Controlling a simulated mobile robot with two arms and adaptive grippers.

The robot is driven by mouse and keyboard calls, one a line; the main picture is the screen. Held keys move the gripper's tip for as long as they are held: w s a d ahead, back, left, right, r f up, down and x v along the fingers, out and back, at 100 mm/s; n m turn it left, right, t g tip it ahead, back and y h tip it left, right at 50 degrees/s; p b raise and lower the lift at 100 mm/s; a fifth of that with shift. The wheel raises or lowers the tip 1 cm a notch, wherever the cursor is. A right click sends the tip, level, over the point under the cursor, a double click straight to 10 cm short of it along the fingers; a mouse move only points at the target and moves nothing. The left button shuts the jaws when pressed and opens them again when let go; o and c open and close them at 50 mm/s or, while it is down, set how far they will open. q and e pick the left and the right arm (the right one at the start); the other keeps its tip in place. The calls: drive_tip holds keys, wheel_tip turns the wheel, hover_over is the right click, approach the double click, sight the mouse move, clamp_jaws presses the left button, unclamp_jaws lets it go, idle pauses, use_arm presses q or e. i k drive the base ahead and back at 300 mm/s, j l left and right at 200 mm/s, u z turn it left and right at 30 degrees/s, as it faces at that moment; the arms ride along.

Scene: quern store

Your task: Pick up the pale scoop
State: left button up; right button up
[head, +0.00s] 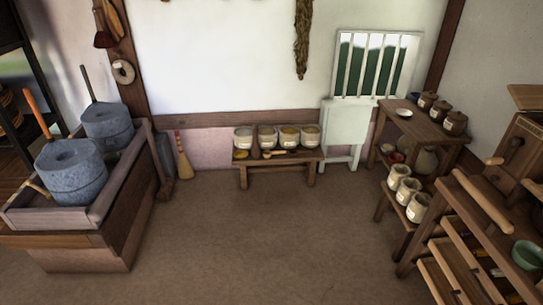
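A small light-tan item (276,153) lies on top of the low wooden bench (241,164) against the far wall. It looks like the pale scoop, but it is too small to be sure. It lies in front of a row of several pale pots (288,138) with grain-coloured contents. A darker brown tool (255,147) stands or leans just left of it. Neither of my grippers shows in the head view.
Two grey stone querns (71,173) sit in a wooden trough (108,199) at the left. A broom (183,160) leans by the wall. Shelves with jars (418,207) and a wooden rack (468,205) fill the right. The middle floor (260,235) is clear.

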sight(274, 154)
drive_tip(key=u, duration=1.25)
drive_tip(key=z, duration=1.4)
drive_tip(key=i+z, duration=0.15)
drive_tip(key=i, duration=1.2)
drive_tip(key=i+j+z, duration=0.1)
drive_tip(key=i, duration=1.25)
